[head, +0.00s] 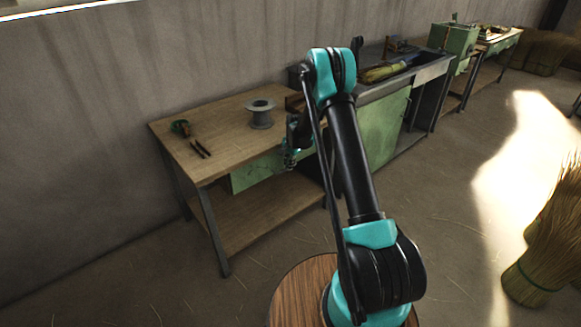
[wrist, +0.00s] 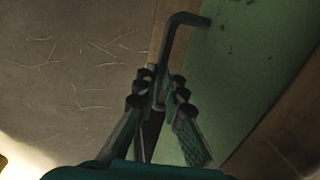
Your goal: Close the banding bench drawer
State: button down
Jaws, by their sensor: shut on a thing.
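The banding bench (head: 225,118) has a wooden top, and its green drawer front (head: 258,173) shows below the front edge. How far the drawer stands out is hard to tell from this angle. In the wrist view the green drawer front (wrist: 240,65) carries a dark bent bar handle (wrist: 176,28). My gripper (wrist: 158,92) has its fingers on either side of the handle's bar and is shut on it. In the head view my gripper (head: 289,160) is small and dark at the drawer front, and the handle is hidden there.
A grey spool (head: 260,114), pliers (head: 201,149) and a small green roll (head: 181,127) lie on the bench top. A green cabinet bench (head: 385,130) adjoins on the right. A straw bundle (head: 545,235) stands at the right. The floor before the bench is clear apart from loose straws.

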jog(key=c, duration=1.6)
grip_release()
jog(key=shift+w+a, duration=0.15)
jog(key=shift+w, duration=0.05)
notch_tip(320, 180, up, 12)
jog(key=s+d, duration=0.1)
jog(key=s, duration=0.1)
jog(key=shift+d, duration=0.2)
jog(key=shift+f, duration=0.1)
jog(key=s+d+r+n, duration=0.2)
jog(key=s+r, duration=0.2)
jog(key=s, duration=0.3)
jog(key=s+d+r+n+t, duration=0.1)
jog(key=s+d+r+n, duration=0.15)
jog(key=s, duration=0.45)
jog(key=s+d+r+n, duration=0.1)
jog(key=s+d+r, duration=0.2)
jog(key=s+r, duration=0.3)
jog(key=s+d+f+n, duration=0.2)
jog(key=s, duration=0.9)
jog(key=s+d+f+n+t+h, duration=0.1)
jog(key=s+f+n, duration=0.1)
jog(key=s, duration=1)
jog(key=shift+s+d+f+n, duration=0.15)
jog(key=shift+s+d+n, duration=0.2)
jog(key=shift+n, duration=0.3)
